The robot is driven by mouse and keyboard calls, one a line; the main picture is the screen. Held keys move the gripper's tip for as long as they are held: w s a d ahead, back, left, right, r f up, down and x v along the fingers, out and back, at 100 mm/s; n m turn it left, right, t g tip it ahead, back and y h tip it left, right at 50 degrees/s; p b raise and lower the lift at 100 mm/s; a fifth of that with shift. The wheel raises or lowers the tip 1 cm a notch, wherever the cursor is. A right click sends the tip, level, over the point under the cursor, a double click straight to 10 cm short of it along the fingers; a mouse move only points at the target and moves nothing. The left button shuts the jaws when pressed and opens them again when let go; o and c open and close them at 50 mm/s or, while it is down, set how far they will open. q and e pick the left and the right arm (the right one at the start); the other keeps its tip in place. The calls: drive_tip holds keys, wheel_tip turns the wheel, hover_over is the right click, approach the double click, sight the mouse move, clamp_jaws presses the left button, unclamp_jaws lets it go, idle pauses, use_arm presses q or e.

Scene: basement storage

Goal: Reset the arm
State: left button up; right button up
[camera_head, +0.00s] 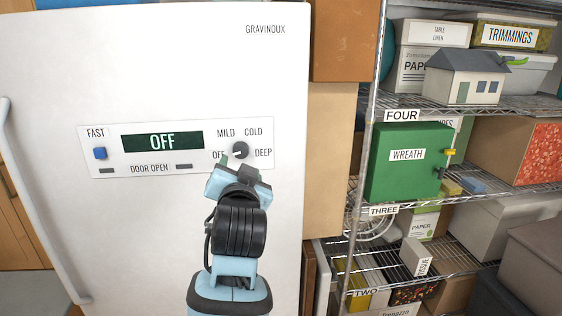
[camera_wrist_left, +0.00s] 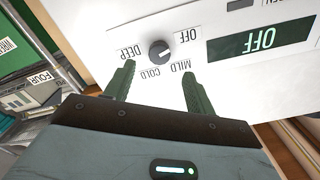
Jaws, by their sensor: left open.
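My left arm comes up in front of a white freezer (camera_head: 150,60), with its left gripper (camera_head: 238,172) just below the dark round dial (camera_head: 240,149) on the control panel. In the wrist view the two fingers of the left gripper (camera_wrist_left: 159,70) stand apart with nothing between their tips. The dial (camera_wrist_left: 159,52) shows just beyond the fingertips, and I cannot tell whether they touch the panel. The dial's light mark points toward OFF. The display (camera_head: 162,141) reads OFF. My right gripper is not in view.
A blue button (camera_head: 100,153) labelled FAST sits left on the panel. The freezer's long handle (camera_head: 42,210) runs down the left. To the right, wire shelves (camera_head: 400,206) hold a green WREATH box (camera_head: 392,180), a model house (camera_head: 462,84) and several other boxes.

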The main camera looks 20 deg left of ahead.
use_arm(q)
drive_tip(key=s+d+f+m+g+h, duration=0.1)
drive_tip(key=s+d+f+h, duration=0.1)
drive_tip(key=f, duration=0.8)
drive_tip(key=s+d+f+m+h, duration=0.2)
drive_tip(key=f+h, duration=0.1)
drive_tip(key=f, duration=0.8)
drive_tip(key=s+d+f+m+g+h, duration=0.1)
drive_tip(key=s+d+f+h, duration=0.15)
drive_tip(key=f, duration=0.75)
drive_tip(key=s+d+f+g+h, duration=0.2)
drive_tip(key=s+f, duration=0.7)
drive_tip(key=s, duration=0.2)
drive_tip(key=s+d+f+n+g+h, duration=0.1)
drive_tip(key=s+d+f+g, duration=0.1)
drive_tip(key=s+f, duration=0.8)
drive_tip(key=shift+s+h, duration=0.35)
drive_tip(key=shift+s, duration=0.65)
drive_tip(key=shift+f, duration=0.1)
